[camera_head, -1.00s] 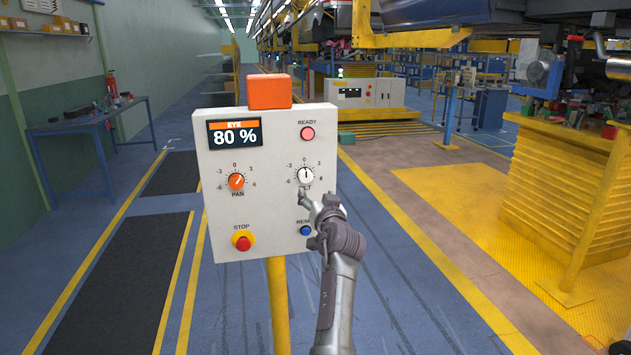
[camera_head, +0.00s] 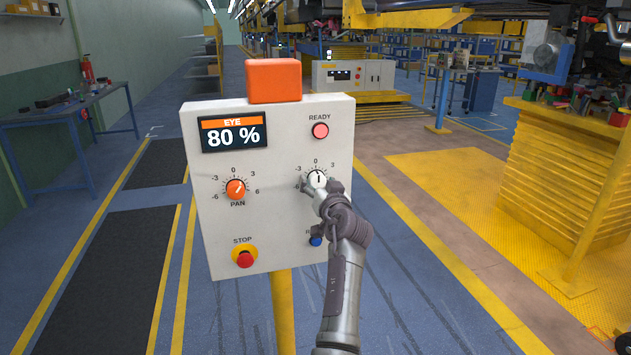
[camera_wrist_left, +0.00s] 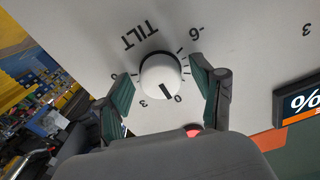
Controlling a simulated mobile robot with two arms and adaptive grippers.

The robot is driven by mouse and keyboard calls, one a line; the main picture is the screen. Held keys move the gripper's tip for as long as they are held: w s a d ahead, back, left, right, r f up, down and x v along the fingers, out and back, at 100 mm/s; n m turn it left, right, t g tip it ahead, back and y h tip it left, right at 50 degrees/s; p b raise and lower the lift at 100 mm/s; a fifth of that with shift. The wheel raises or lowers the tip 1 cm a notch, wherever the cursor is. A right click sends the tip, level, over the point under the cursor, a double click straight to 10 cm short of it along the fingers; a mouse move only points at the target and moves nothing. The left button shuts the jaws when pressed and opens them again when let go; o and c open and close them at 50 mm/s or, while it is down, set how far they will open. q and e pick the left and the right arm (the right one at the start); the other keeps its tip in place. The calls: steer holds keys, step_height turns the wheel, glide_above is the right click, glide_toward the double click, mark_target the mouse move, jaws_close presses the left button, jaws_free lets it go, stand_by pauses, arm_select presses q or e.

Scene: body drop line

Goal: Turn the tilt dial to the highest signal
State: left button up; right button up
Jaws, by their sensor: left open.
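The white tilt dial (camera_head: 317,178) is on the right of the pale control panel (camera_head: 285,215), with its dark pointer line near 0. It also shows in the left wrist view (camera_wrist_left: 160,73), under the word TILT. My left gripper (camera_wrist_left: 165,88) is open, with one finger on each side of the dial; I cannot tell whether they touch it. In the head view the left gripper (camera_head: 317,188) covers the dial's lower part and label. The EYE display (camera_head: 234,135) reads 80 %. My right gripper is not in view.
The panel also bears an orange PAN dial (camera_head: 236,189), a red STOP button (camera_head: 244,257), a pink-red READY lamp (camera_head: 320,131) and a partly hidden blue button (camera_head: 315,240). An orange box (camera_head: 274,80) tops it. A workbench (camera_head: 70,120) stands far left.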

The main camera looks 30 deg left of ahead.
arm_select(q)
steer(key=shift+d+r, duration=0.1)
steer(key=shift+d, duration=0.05)
steer(key=shift+c, duration=1.3)
steer(key=c, duration=0.9)
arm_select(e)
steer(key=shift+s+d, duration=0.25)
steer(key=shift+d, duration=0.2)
arm_select(q)
steer(key=shift+m, duration=0.3)
